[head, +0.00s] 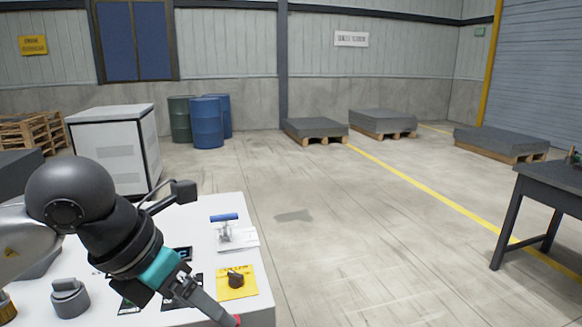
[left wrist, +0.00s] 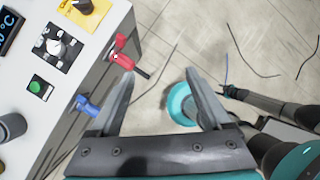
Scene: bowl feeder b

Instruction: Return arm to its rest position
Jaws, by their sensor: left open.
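My left arm comes in from the left in the head view, and its gripper (head: 228,316) hangs at the front edge of the white machine top (head: 210,205). In the left wrist view my left gripper (left wrist: 160,80) has its fingers spread, with nothing held between them. A red lever (left wrist: 122,52) on the machine's side is just beyond the left fingertip; I cannot tell if they touch. A blue lever (left wrist: 88,107) is left of that finger.
The machine top carries a blue-handled clamp (head: 224,217), a black knob (head: 236,279) on a yellow plate, a grey knob (head: 69,297) and a green button (left wrist: 39,88). A dark table (head: 550,180) stands far right. The floor between is clear.

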